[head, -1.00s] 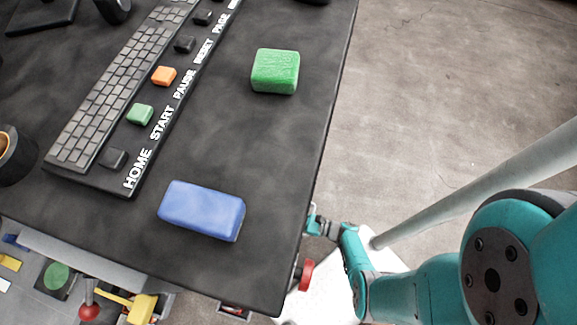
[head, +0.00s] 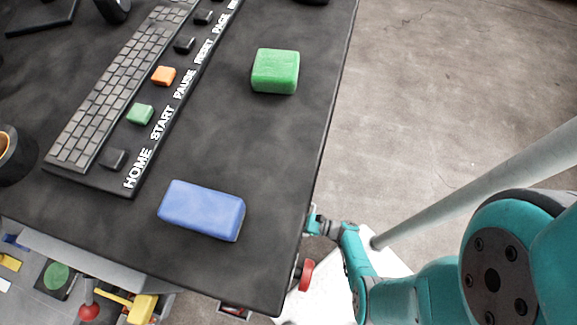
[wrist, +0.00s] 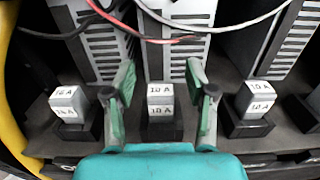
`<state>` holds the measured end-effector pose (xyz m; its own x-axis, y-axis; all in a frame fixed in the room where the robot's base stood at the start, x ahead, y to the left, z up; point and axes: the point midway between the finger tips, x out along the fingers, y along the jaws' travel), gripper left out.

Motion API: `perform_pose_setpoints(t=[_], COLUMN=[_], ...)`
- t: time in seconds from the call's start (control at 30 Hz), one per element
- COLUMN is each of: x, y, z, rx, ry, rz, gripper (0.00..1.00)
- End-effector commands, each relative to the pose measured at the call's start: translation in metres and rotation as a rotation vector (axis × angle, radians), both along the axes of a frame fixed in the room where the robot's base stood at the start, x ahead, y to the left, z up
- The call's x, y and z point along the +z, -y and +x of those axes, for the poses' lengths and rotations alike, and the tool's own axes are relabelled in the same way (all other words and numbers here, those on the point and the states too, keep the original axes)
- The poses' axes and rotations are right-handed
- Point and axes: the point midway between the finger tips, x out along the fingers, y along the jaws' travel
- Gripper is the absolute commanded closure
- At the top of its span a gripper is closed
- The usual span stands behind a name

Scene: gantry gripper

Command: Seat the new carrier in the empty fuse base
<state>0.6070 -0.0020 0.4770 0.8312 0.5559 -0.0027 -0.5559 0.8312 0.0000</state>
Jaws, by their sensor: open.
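In the wrist view my gripper (wrist: 161,85) is open, with one green finger on each side of a white carrier (wrist: 160,100) marked 10 A. A gap shows between this carrier and each finger. The carrier stands upright in a black fuse base (wrist: 163,133). A second white carrier (wrist: 68,103) stands in a base to the left, its label perhaps 16 A. A third (wrist: 259,98), marked 10 A, stands in a base to the right. A further dark base (wrist: 306,112) is cut off at the right edge; I cannot tell if it is empty.
Grey vented modules (wrist: 180,62) stand behind the bases, with red, white and black wires across them. A yellow cable (wrist: 18,110) runs down the left. In the head view a dark console top (head: 255,150) carries a keyboard, a blue block and a green block.

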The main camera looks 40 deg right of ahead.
Motion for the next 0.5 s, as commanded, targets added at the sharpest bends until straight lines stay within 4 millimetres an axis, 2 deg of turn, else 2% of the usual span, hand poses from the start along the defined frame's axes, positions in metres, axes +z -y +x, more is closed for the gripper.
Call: perform_pose_setpoints(t=[0.5], x=[0.057], y=[-0.001], z=[-0.001], rx=[0.0], ry=[0.0], rz=[-0.002], gripper=[0.44])
